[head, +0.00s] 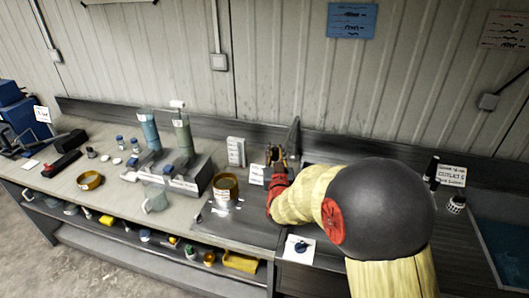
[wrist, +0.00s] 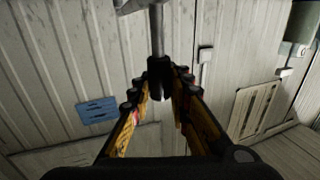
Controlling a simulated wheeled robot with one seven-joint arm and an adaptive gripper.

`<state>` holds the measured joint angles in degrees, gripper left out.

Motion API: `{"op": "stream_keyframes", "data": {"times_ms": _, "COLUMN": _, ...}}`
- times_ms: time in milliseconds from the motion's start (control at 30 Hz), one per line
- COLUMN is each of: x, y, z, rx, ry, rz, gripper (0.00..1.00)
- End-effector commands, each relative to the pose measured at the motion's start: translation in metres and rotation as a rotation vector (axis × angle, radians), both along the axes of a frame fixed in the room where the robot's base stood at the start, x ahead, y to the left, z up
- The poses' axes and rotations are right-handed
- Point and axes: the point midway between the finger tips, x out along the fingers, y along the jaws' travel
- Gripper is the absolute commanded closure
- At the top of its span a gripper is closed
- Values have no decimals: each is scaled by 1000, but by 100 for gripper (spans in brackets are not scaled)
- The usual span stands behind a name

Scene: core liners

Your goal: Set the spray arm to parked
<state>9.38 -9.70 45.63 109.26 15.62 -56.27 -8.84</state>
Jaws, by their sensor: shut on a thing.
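My gripper (head: 276,157) is at the back of the bench, right of the middle, with my arm covering much of the bench there. In the wrist view my gripper (wrist: 158,72) has its yellow-and-black fingers closed together at the tips on a grey metal rod, which I take to be the spray arm (wrist: 157,32). The rod runs up from the fingertips to a pale crosspiece at the top edge. In the head view a dark upright piece (head: 294,136) stands just right of my fingers; I cannot tell whether it belongs to the spray arm. The rod's lower end is hidden.
A white card (head: 256,174) and a white block (head: 236,151) stand left of my gripper. An amber ring-shaped container (head: 226,186) is on the bench, with two tall cylinders (head: 184,134) (head: 149,130) farther left. A dark bottle (head: 431,168) and sink (head: 505,250) are at right.

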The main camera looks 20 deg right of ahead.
Motion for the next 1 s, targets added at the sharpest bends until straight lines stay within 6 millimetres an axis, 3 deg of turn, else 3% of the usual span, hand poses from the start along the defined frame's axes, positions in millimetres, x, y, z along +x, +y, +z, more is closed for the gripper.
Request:
{"op": "stream_keyframes", "data": {"times_ms": 567, "x": -9, "y": -9, "z": -2, "rx": 0, "ry": 5, "rz": 1, "gripper": 100}}
{"op": "stream_keyframes", "data": {"times_ms": 600, "x": -9, "y": -9, "z": -2, "rx": 0, "ry": 5, "rz": 1, "gripper": 82}}
{"op": "stream_keyframes", "data": {"times_ms": 900, "x": -9, "y": -9, "z": -1, "rx": 0, "ry": 3, "rz": 1, "gripper": 65}}
{"op": "stream_keyframes", "data": {"times_ms": 1000, "x": -8, "y": -9, "z": -1, "rx": 0, "ry": 2, "rz": 1, "gripper": 63}}
